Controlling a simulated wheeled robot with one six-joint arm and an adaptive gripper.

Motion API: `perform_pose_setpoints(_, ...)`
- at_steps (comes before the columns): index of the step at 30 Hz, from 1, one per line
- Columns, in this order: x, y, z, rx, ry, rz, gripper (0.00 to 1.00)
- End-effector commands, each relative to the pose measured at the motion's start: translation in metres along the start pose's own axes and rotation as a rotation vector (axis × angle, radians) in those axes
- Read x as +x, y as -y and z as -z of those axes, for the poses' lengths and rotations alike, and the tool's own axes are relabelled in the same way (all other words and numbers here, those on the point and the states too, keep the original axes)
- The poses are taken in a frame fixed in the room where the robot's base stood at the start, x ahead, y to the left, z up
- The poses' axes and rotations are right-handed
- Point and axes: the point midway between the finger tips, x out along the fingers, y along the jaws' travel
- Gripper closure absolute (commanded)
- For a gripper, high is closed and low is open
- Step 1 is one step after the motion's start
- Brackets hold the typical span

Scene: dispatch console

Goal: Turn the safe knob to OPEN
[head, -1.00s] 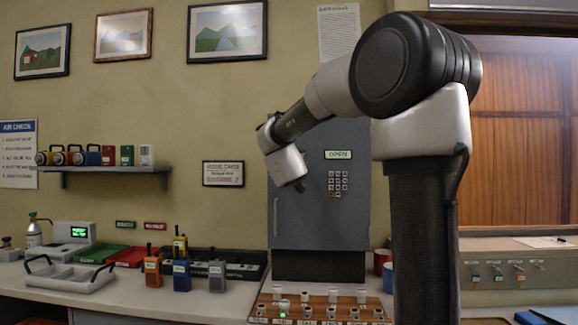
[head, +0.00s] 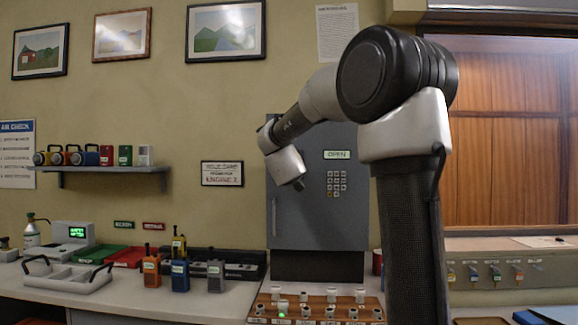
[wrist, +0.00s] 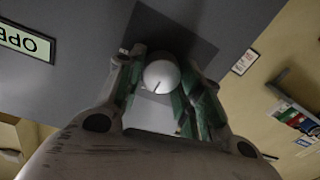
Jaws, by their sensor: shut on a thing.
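The grey safe (head: 340,205) stands against the wall, its door closed. A green-lit OPEN label (head: 337,155) is on its upper front and shows upside down in the wrist view (wrist: 27,41). The round, pale safe knob (wrist: 161,74) has a short dark mark on its face, toward the lower part in the wrist view. My gripper (wrist: 158,82) is shut on the knob, with green-padded fingers on both sides of it. In the head view my wrist is at the safe's upper left and hides the knob.
A keypad (head: 337,184) is below the label, and a vertical handle (head: 274,215) is at the door's left. A wooden panel with several pegs (head: 318,305) lies in front. Radios (head: 180,275) and a grey tray (head: 68,275) stand to the left on the counter.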

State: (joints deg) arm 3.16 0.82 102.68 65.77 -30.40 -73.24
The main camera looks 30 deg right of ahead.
Motion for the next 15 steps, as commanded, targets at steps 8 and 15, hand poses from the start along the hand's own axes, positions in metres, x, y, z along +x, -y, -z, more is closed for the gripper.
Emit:
perform_pose_setpoints(8, -0.0001, -0.0003, -0.0002, 0.096, -0.006, -0.001, 0.88)
perform_pose_setpoints(15, -0.0002, -0.0006, -0.0010, 0.288, -0.016, -0.003, 0.88)
